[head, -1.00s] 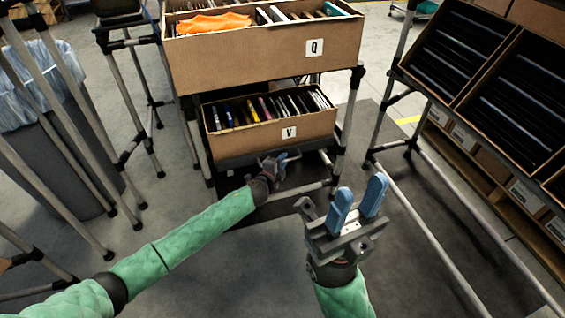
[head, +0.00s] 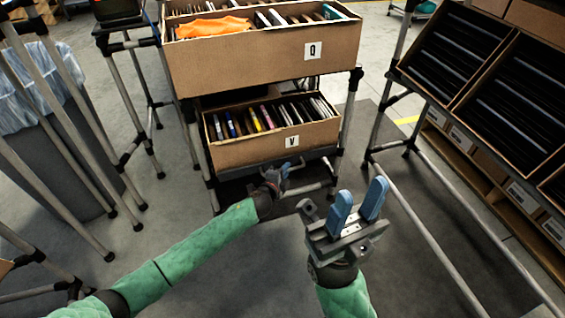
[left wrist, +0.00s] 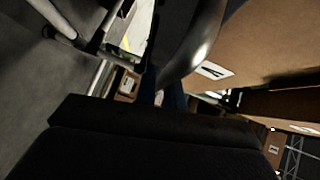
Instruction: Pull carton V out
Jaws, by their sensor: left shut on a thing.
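Carton V (head: 270,151) is a brown open box with a white V label and a row of thin, coloured items inside. It sits on a dark sliding tray (head: 237,171) under carton Q (head: 262,65). My left gripper (head: 284,173) is at the tray's front, below the V label, shut on what looks like the tray's handle (head: 298,165). In the left wrist view, a curved shiny bar (left wrist: 200,42) is close to the blue fingers, beside the carton with its label (left wrist: 213,71). My right gripper (head: 360,196) is open and empty, pointing up in the foreground.
Grey rack posts (head: 346,130) flank carton V. A lined bin (head: 55,130) stands behind poles at the left.

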